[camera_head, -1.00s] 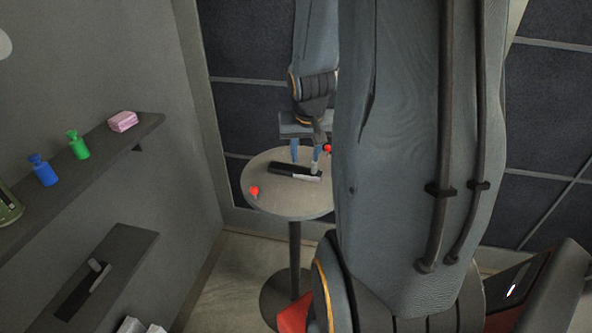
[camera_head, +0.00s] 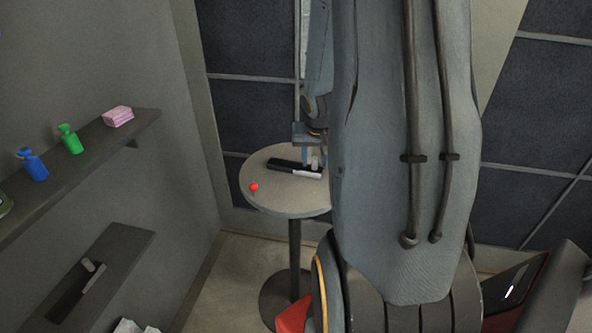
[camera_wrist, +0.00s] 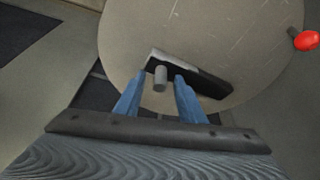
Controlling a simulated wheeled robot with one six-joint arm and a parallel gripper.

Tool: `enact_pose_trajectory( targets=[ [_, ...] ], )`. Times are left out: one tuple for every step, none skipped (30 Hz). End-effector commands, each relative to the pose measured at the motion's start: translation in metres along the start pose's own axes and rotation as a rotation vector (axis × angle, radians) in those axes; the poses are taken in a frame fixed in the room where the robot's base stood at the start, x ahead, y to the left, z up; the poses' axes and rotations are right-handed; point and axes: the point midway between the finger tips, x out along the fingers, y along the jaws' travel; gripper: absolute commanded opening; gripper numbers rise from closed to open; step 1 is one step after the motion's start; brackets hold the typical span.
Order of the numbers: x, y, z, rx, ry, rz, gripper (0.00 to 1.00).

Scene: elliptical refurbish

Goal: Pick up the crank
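The crank (camera_head: 288,166) lies on the round table (camera_head: 262,198), a black bar with a pale metal strip and a grey upright handle. In the wrist view the crank (camera_wrist: 208,78) lies just ahead of my fingers, its grey handle (camera_wrist: 160,77) pointing towards the camera. My gripper (camera_wrist: 158,86) is open, with one blue finger on either side of the handle's line. The handle shows between the fingertips; I cannot tell whether they touch it. In the head view my gripper (camera_head: 314,152) is above the crank's right end, partly hidden by my arm.
A red ball-topped piece (camera_head: 254,187) stands at the table's left edge. Left wall shelves hold a blue bottle (camera_head: 34,165), a green bottle (camera_head: 70,139) and a pink block (camera_head: 118,116).

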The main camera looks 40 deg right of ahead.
Motion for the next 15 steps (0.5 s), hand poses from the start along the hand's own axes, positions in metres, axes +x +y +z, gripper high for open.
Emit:
enact_pose_trajectory(
  targets=[
    [-0.0005, 0.0001, -0.0002, 0.0, 0.0, 0.0, 0.36],
    [-0.0006, 0.0001, -0.0002, 0.0, 0.0, 0.0, 0.36],
    [-0.0007, 0.0002, -0.0002, 0.0, 0.0, 0.0, 0.36],
    [-0.0008, 0.0002, -0.0001, 0.0, 0.0, 0.0, 0.36],
    [-0.0008, 0.0002, -0.0001, 0.0, 0.0, 0.0, 0.31],
    [-0.0008, 0.0002, 0.0, 0.0, 0.0, 0.0, 0.24],
    [-0.0008, 0.0002, 0.0, 0.0, 0.0, 0.0, 0.19],
    [-0.0008, 0.0002, 0.0, 0.0, 0.0, 0.0, 0.14],
    [-0.0008, 0.0002, 0.0, 0.0, 0.0, 0.0, 0.07],
    [-0.0008, 0.0002, 0.0001, 0.0, 0.0, 0.0, 0.02],
    [-0.0008, 0.0002, 0.0001, 0.0, 0.0, 0.0, 0.0],
    [-0.0008, 0.0002, 0.0001, 0.0, 0.0, 0.0, 0.0],
    [-0.0008, 0.0002, 0.0001, 0.0, 0.0, 0.0, 0.0],
    [-0.0008, 0.0002, 0.0001, 0.0, 0.0, 0.0, 0.0],
    [-0.0008, 0.0002, 0.0001, 0.0, 0.0, 0.0, 0.0]
  ],
)
